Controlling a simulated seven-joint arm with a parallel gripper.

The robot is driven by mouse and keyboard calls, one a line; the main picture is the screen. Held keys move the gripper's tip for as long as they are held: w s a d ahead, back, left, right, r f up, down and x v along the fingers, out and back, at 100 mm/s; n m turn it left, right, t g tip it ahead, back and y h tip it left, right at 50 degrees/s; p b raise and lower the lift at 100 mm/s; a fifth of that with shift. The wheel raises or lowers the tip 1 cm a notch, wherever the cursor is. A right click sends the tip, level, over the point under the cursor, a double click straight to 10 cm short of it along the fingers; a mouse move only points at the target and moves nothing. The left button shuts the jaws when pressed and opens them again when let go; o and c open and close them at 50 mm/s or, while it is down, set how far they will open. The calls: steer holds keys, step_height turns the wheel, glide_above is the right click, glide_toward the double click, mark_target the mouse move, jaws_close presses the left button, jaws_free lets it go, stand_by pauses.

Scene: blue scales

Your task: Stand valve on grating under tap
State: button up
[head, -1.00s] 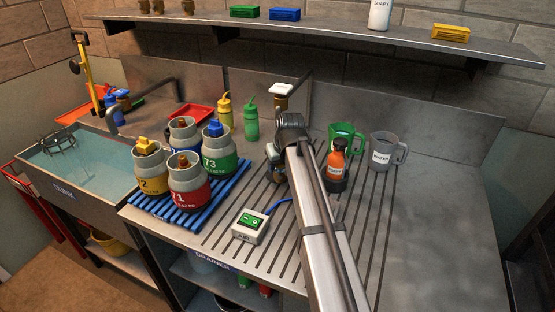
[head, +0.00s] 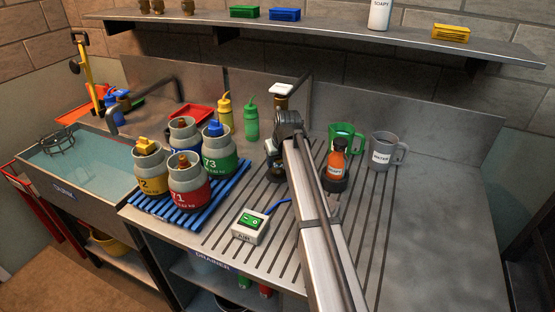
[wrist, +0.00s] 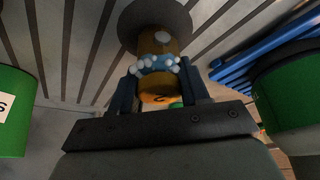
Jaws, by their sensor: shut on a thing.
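The valve (wrist: 158,92), a yellow-brass piece with a band of pale bluish bubbles around it, is between the two fingers of my gripper (wrist: 160,80) in the wrist view. The gripper is shut on it. A dark round disc (wrist: 133,16) shows behind the valve; I cannot tell whether they touch. In the head view my gripper (head: 276,160) is low over the slotted drainer, largely hidden by my wrist, and the valve cannot be made out.
Several numbered cylinders (head: 188,192) stand on a blue slatted rack (head: 165,208) left of my gripper. A green mug (head: 345,132), an orange bottle (head: 337,161) and a grey mug (head: 382,150) stand to the right. A green switch box (head: 250,226) is in front. Squeeze bottles (head: 251,124) stand behind.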

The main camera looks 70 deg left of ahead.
mark_target(280, 159)
steer(key=o, duration=1.3)
steer(key=shift+d+r, duration=0.15)
steer(key=shift+r, duration=0.3)
steer(key=shift+d+r, duration=1.05)
steer(key=shift+d, duration=0.1)
steer(key=d, duration=1)
steer(key=shift+s+d, duration=0.1)
steer(key=shift+d, duration=0.2)
